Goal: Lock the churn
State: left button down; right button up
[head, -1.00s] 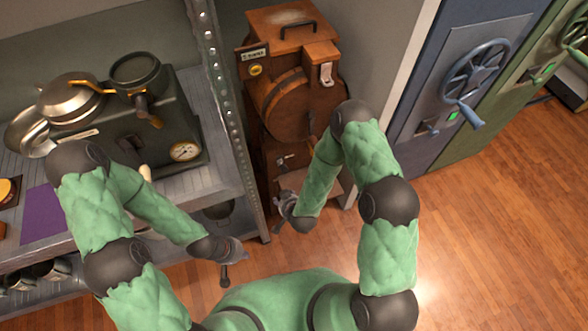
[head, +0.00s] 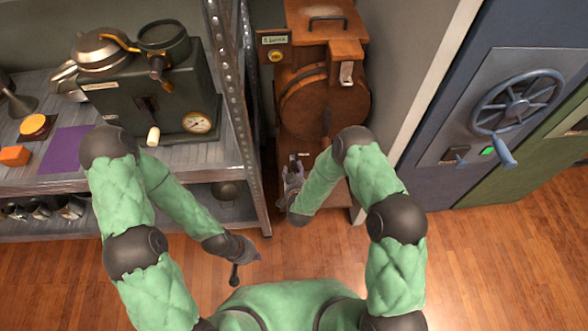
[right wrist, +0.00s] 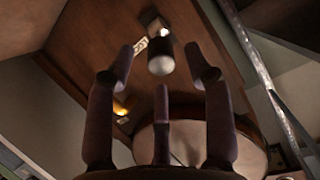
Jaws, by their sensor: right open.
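The churn (head: 310,38) is a brown wooden cabinet with a round drum (head: 318,105) in its front. A metal latch (head: 346,72) hangs at the drum's upper right. A label and a yellow round button (head: 276,57) sit at its upper left. My right gripper (head: 293,176) is low in front of the churn, apart from the latch. In the right wrist view the right gripper (right wrist: 162,75) has its fingers spread, with a pale rounded knob (right wrist: 160,65) beyond them; contact cannot be told. My left gripper (head: 240,265) hangs low at left, its fingers unclear.
A metal shelf (head: 235,180) with a dark machine (head: 160,100) stands left of the churn, its post close beside it. A blue safe door (head: 440,85) with a handwheel (head: 517,102) is at right. Wooden floor (head: 480,260) is open at front right.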

aim_at(294, 168)
jog(key=shift+b+x, duration=0.45)
jog(key=shift+x, duration=1.25)
